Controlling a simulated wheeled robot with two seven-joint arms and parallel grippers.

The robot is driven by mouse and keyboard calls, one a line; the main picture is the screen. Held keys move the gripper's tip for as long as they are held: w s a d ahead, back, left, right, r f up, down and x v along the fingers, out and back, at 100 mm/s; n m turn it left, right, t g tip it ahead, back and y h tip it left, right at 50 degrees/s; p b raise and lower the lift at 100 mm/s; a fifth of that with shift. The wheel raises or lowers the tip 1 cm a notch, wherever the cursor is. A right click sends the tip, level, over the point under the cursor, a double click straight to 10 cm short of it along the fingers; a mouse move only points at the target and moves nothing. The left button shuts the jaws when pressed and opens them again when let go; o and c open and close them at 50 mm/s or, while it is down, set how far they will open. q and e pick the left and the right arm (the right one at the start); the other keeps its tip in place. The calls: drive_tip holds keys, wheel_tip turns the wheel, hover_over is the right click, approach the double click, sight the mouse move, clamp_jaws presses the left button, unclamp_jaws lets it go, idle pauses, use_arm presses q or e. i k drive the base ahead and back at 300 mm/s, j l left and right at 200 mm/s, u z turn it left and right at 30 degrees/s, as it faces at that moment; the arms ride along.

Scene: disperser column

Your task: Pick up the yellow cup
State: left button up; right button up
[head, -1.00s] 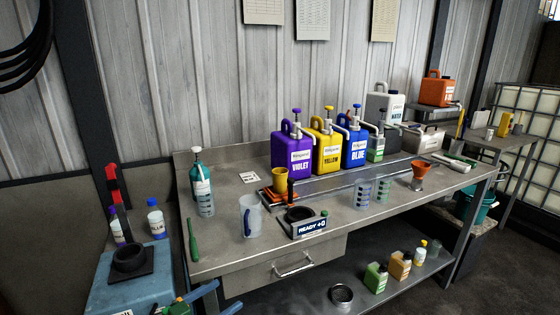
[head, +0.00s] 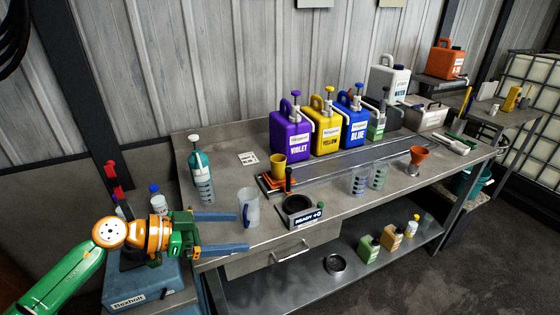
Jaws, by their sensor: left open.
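The yellow cup (head: 278,165) stands upright near the left end of the metal rail on the workbench, above an orange holder (head: 274,185). My left gripper (head: 243,232) comes in from the left over the bench's front left corner. Its two blue fingers are spread apart and point right, with nothing held between them. It is to the left of and nearer than the yellow cup, clear of it. My right gripper is not in the view.
Violet (head: 290,133), yellow (head: 324,128) and blue (head: 354,122) canisters line the back.

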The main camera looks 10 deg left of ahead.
sight(278, 168)
drive_tip(key=i, duration=1.3)
